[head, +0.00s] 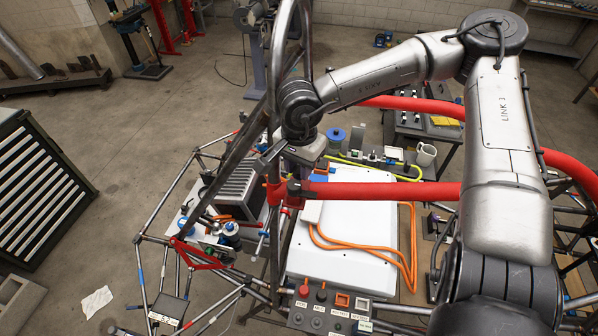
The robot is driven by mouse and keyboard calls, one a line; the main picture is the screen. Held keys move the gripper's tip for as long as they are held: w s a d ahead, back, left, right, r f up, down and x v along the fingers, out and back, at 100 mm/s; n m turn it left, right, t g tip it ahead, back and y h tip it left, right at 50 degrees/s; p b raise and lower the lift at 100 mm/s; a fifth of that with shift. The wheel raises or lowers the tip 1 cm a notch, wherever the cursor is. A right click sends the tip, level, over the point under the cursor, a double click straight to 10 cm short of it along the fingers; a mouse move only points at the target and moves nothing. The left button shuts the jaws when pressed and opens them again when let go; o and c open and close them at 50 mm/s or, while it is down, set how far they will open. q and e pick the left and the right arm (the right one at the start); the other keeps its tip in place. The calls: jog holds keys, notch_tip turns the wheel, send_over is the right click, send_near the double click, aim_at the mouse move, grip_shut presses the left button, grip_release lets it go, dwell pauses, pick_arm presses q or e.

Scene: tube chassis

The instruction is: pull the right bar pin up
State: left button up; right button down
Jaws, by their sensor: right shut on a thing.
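The red padded bar (390,191) runs in from the right, and its dark end sits at a red bracket (275,194) on the chassis upright. My right gripper (270,164) is just above this bracket, with my arm reaching over from the right. Its jaws are shut on the right bar pin. The pin is too small and too covered by the gripper to make out, so I cannot tell how far it stands out of the bracket. My left gripper is not in view.
Dark chassis tubes (262,112) rise close to the left of my right gripper. A white panel (345,240) with orange cables (408,240) lies below the bar. A second red bar (412,104) runs behind. A switch panel (330,311) is at the front. Open floor lies left.

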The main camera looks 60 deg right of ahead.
jog(key=c, duration=0.9)
grip_release()
jog(key=shift+r, duration=0.15)
jog(key=shift+o, duration=0.2)
notch_tip(320, 180, up, 14)
jog(key=b, duration=0.2)
jog(key=shift+b, duration=0.4)
jog(key=shift+s, duration=0.1)
